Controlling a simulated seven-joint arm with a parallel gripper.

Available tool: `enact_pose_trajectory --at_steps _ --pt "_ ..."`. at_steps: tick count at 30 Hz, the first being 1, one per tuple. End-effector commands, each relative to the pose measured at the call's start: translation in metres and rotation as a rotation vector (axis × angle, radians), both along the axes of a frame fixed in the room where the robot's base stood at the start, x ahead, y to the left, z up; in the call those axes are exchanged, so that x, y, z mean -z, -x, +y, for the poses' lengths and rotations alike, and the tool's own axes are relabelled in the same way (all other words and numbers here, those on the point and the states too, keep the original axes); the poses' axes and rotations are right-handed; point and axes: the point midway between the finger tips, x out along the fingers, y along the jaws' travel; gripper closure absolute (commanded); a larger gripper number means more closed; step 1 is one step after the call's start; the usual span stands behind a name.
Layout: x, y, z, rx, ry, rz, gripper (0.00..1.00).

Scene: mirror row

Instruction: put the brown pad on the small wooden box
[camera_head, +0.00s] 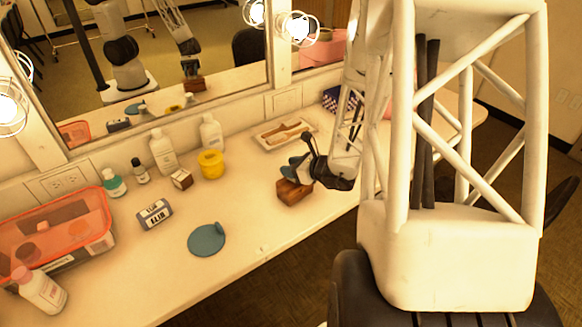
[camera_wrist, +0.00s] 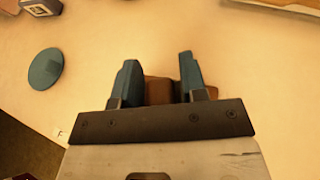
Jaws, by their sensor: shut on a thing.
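The brown pad (camera_head: 293,192), which looks like a thick brown block, is at my gripper (camera_head: 294,169) near the table's front edge. In the wrist view the pad (camera_wrist: 158,90) shows between the two teal fingers of my gripper (camera_wrist: 159,78), which is shut on it. The pad is low over the tabletop; I cannot tell whether it touches anything below. The fingers and gripper body hide part of it. A small brown box with a pale face (camera_head: 181,179), perhaps the small wooden box, stands left of the yellow cup, well left of my gripper.
A yellow cup (camera_head: 211,164), white bottles (camera_head: 162,152), a labelled box (camera_head: 154,214) and a flat blue disc (camera_head: 207,239) stand to the left. A tray (camera_head: 283,134) lies behind my gripper, near the mirror. An orange-lidded bin (camera_head: 52,232) is far left. Table between disc and pad is clear.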

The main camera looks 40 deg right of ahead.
Motion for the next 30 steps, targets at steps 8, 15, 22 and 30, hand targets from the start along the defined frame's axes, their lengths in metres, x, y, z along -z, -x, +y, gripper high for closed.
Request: enact_pose_trajectory --at_steps 8,15,22,30 --pt "0.003 0.000 0.000 0.000 0.000 0.000 0.41" --pt "0.003 0.000 0.000 0.000 0.000 0.000 0.35" --pt "-0.001 0.000 0.000 0.000 0.000 0.000 0.35" --pt "-0.007 0.014 -0.006 0.002 0.001 0.000 0.35"
